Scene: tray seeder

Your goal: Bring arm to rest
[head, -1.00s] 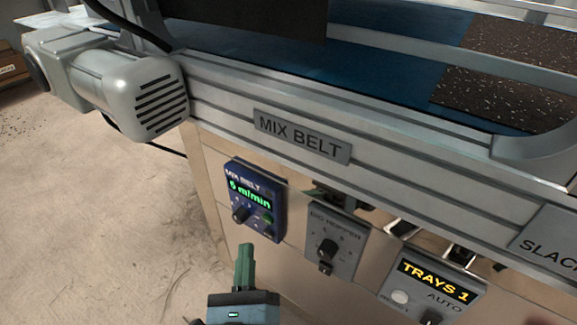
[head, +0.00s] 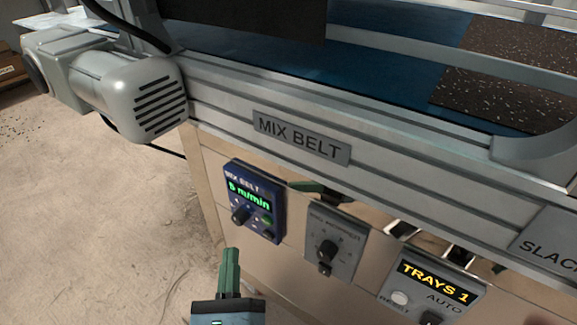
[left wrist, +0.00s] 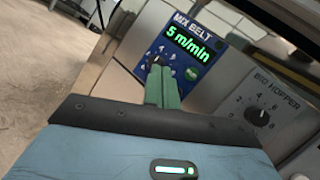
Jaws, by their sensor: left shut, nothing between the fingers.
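My left gripper (head: 231,258) is at the bottom of the head view, its green fingers shut together with nothing between them. It is below and apart from the blue mix belt control box (head: 254,201). In the left wrist view the gripper (left wrist: 161,75) shows in front of that box (left wrist: 186,49), overlapping its lower left part. The box's green display reads 5 m/min. My right gripper is not in view.
The big hopper panel (head: 334,240) and the TRAYS 1 panel (head: 433,285) are to the right. The conveyor frame (head: 390,165) runs above them. A grey motor (head: 150,97) juts out at the upper left. The floor (head: 95,235) at left is clear.

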